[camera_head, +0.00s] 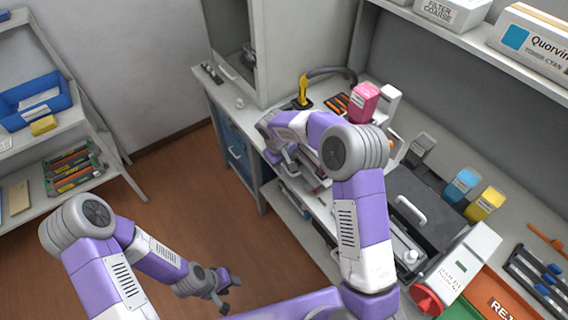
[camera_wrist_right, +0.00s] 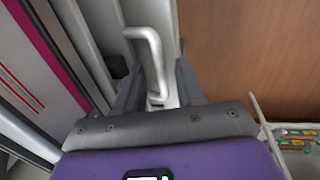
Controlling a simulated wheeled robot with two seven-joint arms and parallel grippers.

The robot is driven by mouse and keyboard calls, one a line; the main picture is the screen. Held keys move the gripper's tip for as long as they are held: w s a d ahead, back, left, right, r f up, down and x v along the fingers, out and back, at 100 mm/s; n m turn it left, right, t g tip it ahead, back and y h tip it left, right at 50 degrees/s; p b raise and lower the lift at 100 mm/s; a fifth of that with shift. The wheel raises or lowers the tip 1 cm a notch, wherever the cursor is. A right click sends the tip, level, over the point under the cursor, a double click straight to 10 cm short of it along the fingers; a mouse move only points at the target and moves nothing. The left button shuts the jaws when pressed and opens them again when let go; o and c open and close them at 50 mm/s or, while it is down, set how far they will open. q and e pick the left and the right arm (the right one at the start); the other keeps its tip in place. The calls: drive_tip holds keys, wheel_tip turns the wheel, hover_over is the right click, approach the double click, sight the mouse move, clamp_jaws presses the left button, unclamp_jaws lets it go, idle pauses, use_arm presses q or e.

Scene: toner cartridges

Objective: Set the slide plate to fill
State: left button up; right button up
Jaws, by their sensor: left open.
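In the right wrist view a pale bent handle (camera_wrist_right: 152,50) rises from a light plate-like part between the two dark fingers of my right gripper (camera_wrist_right: 160,90). The fingers lie on either side of it; I cannot tell whether they press on it. I see no label that names it as the slide plate. In the head view my right gripper (camera_head: 274,140) is at the bench front, beside a pale machine largely hidden by my arm. A pink cartridge (camera_head: 363,102) stands on top there. My left gripper (camera_head: 230,291) is open and empty above the floor.
A dark case (camera_head: 425,205) with a handle, a blue cartridge (camera_head: 461,185) and a yellow cartridge (camera_head: 486,204) stand on the bench to the right. A white device with a red knob (camera_head: 426,300) is nearer. Shelves with a blue bin (camera_head: 35,103) stand at left. Floor between is clear.

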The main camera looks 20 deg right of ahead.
drive_tip(key=shift+w, duration=0.1)
clamp_jaws()
